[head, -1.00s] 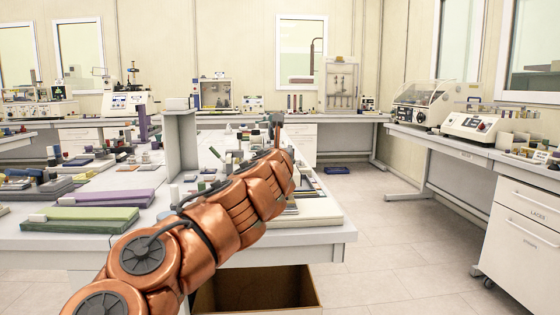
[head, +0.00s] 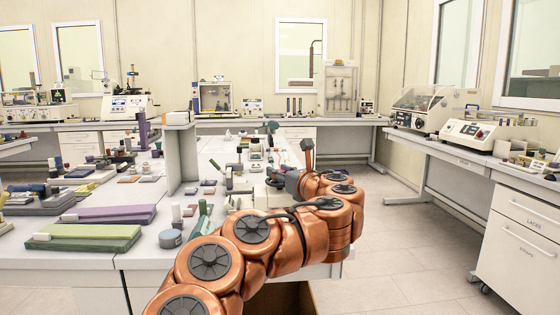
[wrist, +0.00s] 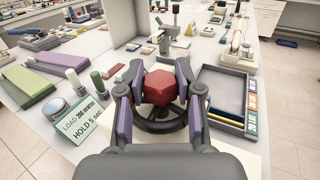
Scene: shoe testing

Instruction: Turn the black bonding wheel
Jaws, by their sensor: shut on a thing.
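In the head view, my gripper (head: 284,178) is low over the bench at the far end of my arm. My arm hides the wheel there.
A sign reading "LOAD 200 NEWTON HOLD 5 sec" (wrist: 84,126) stands left of the wheel. A grey tray (wrist: 207,119) is close on the right. A grey post device (wrist: 175,25) stands beyond. A green block (head: 83,237) lies at the bench's left front.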

